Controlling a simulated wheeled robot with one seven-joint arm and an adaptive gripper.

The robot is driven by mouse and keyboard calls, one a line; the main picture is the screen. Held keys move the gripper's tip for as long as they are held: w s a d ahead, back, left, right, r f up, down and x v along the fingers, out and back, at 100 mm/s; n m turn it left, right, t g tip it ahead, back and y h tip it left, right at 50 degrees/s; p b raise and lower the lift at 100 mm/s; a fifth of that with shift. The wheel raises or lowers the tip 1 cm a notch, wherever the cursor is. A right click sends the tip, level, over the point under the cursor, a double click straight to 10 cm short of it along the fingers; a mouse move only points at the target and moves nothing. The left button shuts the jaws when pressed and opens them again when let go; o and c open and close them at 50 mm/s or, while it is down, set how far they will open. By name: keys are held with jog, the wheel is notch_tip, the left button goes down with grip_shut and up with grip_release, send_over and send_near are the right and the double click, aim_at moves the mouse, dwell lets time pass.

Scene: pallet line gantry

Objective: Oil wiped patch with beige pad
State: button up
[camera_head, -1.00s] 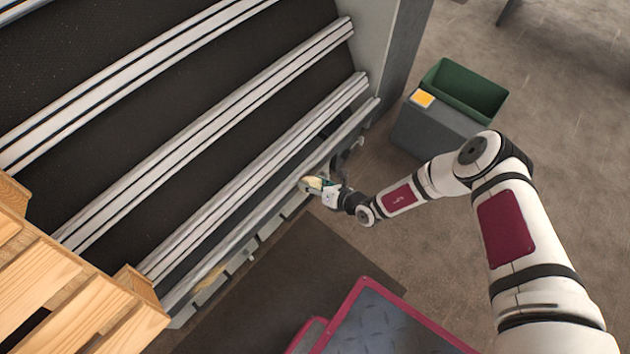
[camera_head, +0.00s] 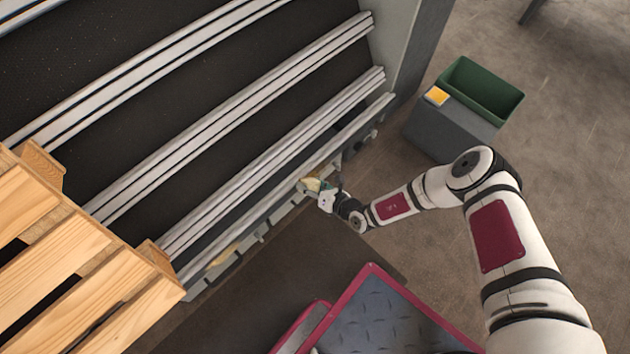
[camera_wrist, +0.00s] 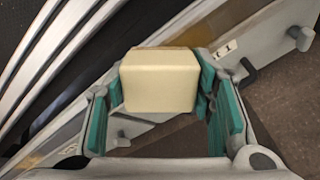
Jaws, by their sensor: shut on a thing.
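My gripper (camera_wrist: 160,95) is shut on the beige pad (camera_wrist: 160,80), a block with rounded edges held between teal finger pads. In the head view the gripper (camera_head: 320,192) is at the conveyor's front rail (camera_head: 275,210), with the pad (camera_head: 311,184) at its tip. I cannot tell whether the pad touches the rail. A yellowish patch (camera_head: 222,256) shows on the rail farther down and left, apart from the pad. I cannot tell whether this is the wiped patch.
A wooden pallet (camera_head: 95,255) sits on the conveyor at the left. A grey box (camera_head: 440,132) and green bin (camera_head: 483,90) stand on the floor at upper right. A red-edged platform (camera_head: 375,315) is at the bottom. Knobs (camera_wrist: 300,38) stick out along the rail.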

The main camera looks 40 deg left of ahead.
aim_at(331, 159)
jog(key=shift+s+p, duration=1)
jog(key=shift+s, duration=0.55)
jog(key=shift+w+a, duration=0.1)
jog(key=shift+w, duration=0.1)
jog(key=shift+w+f+b, duration=0.1)
jog(key=shift+w+b, duration=0.4)
jog(key=shift+w, duration=0.35)
jog(key=shift+w+d+b, duration=0.15)
jog(key=shift+w+b, duration=0.35)
jog(key=shift+w, duration=0.7)
jog(key=shift+w+d+b, duration=0.15)
jog(key=shift+w+b, duration=0.35)
jog(key=shift+w, duration=0.65)
jog(key=shift+w+b, duration=0.75)
jog(key=shift+w, duration=0.45)
jog(key=shift+w+d+b, duration=0.15)
jog(key=shift+w+b, duration=0.45)
jog(key=shift+w, duration=0.4)
jog(key=shift+w+d+b, duration=0.1)
jog(key=shift+w+b, duration=0.5)
jog(key=shift+w, duration=0.4)
jog(key=shift+w+b, duration=1.05)
jog(key=shift+w, duration=0.4)
